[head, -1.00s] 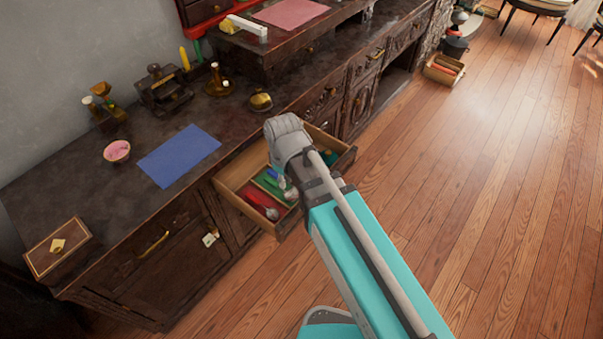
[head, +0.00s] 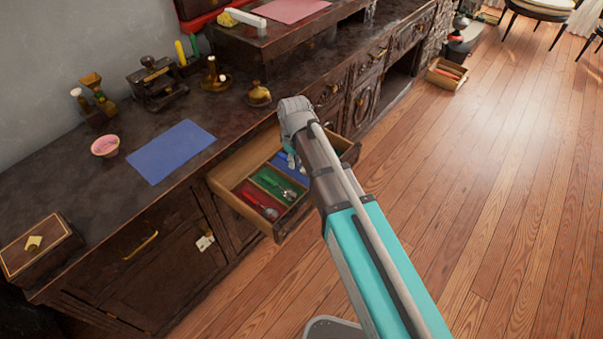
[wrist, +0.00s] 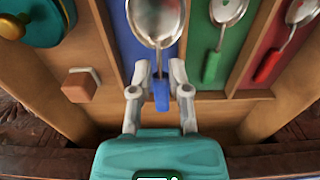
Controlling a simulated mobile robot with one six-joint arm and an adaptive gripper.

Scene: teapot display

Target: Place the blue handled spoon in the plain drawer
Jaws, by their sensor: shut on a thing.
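The blue handled spoon (wrist: 161,97) is in my gripper (wrist: 160,90) in the wrist view. The fingers are shut on its blue handle, and its metal bowl points away, over the blue compartment (wrist: 124,62) of the open drawer (head: 228,202). I cannot tell whether the spoon touches the drawer floor. The plain wood compartment (wrist: 92,112) is left of the blue one in the wrist view. It holds a small wooden block (wrist: 80,86) and a round teal object (wrist: 42,22). In the head view my arm hides most of the spoon and part of the drawer.
A green handled spoon (wrist: 211,68) lies in the green compartment and a red handled spoon (wrist: 268,66) in the red one. The counter above has a blue mat (head: 171,151), a pink bowl (head: 105,146) and a wooden box (head: 40,246).

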